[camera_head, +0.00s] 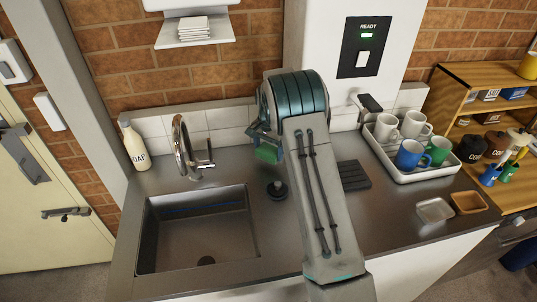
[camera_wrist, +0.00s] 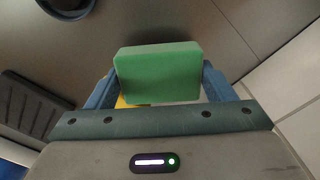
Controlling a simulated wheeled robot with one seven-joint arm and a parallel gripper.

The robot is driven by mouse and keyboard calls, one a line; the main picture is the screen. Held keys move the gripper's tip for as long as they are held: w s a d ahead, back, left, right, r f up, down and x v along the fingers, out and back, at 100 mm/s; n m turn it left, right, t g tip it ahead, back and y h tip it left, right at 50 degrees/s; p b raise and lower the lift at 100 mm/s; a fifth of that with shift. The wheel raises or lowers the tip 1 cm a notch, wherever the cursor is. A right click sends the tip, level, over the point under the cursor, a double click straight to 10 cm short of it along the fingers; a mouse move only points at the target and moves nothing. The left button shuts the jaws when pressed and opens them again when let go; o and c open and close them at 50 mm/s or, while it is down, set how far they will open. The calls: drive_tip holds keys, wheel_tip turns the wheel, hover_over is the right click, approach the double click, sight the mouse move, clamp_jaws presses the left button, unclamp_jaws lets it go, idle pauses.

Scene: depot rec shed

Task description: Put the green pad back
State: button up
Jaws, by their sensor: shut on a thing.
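The green pad (camera_wrist: 157,72) is a block held between the two blue fingers of my gripper (camera_wrist: 160,84) in the wrist view. A little yellow shows below its lower left edge. In the head view, the pad (camera_head: 267,155) shows below my gripper (camera_head: 268,143), partly behind my arm. It appears held above the steel counter (camera_head: 300,225), right of the tap. The exact height above the counter is hard to tell.
The sink (camera_head: 200,230) and tap (camera_head: 188,150) are left of my gripper. A round black piece (camera_head: 277,190) stands in front. A dark ribbed mat (camera_head: 354,175) lies right of my arm, then a mug tray (camera_head: 407,177) and two small dishes. The tiled wall (camera_head: 205,125) is close behind.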

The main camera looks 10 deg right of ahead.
sight(269, 150)
drive_tip(key=shift+f+p, duration=0.35)
drive_tip(key=shift+f, duration=1.2)
drive_tip(key=shift+f, duration=0.1)
drive_tip(key=shift+f, duration=0.15)
drive_tip(key=o, duration=1.1)
